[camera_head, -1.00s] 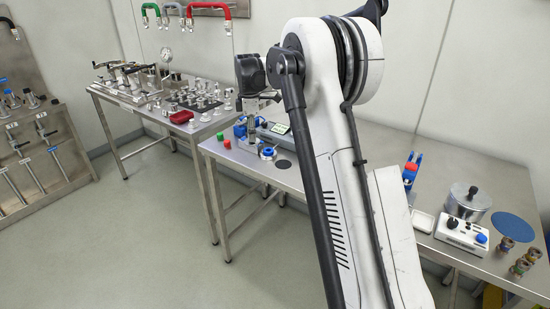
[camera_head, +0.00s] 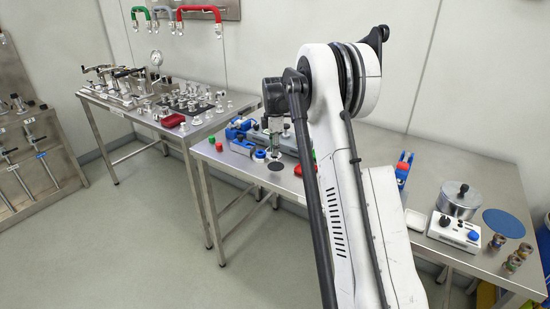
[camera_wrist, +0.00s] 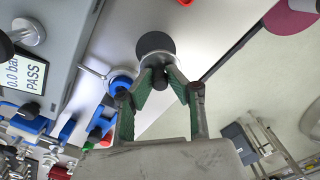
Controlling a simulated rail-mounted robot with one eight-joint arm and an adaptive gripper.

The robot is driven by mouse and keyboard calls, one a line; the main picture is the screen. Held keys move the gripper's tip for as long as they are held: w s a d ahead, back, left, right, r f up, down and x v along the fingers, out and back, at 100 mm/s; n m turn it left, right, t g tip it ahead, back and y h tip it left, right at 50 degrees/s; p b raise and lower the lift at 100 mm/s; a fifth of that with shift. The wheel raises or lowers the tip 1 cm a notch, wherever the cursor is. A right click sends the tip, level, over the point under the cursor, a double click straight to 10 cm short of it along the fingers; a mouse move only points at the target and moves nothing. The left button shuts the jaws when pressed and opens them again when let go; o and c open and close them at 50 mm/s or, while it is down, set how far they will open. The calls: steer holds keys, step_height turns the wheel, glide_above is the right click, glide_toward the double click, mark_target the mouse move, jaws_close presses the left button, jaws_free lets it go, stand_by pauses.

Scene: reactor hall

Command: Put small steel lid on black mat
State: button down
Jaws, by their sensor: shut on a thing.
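My gripper (camera_wrist: 160,88) is shut on the dark knob of the small steel lid (camera_wrist: 157,59). Only a little of the lid's metal shows beyond the knob; the fingers and knob hide the rest. The black mat (camera_wrist: 155,41) is a dark round disc just beyond the lid in the wrist view. In the head view the mat (camera_head: 278,166) lies near the front edge of the near bench, and my gripper (camera_head: 273,152) is close above its left side. I cannot tell whether the lid touches the mat.
A blue ring-shaped part (camera_wrist: 121,84) is close left of the lid in the wrist view. A display unit (camera_wrist: 29,70) reads PASS. A lidded steel pot (camera_head: 460,199), a blue round mat (camera_head: 503,223) and a control box (camera_head: 455,231) are at the bench's right.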

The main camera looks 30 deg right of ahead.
mark_target(275, 158)
steer(key=shift+d+f, duration=0.1)
steer(key=shift+f, duration=2)
steer(key=shift+f, duration=0.1)
steer(key=c, duration=1.7)
jaws_free()
steer(key=shift+o, duration=0.2)
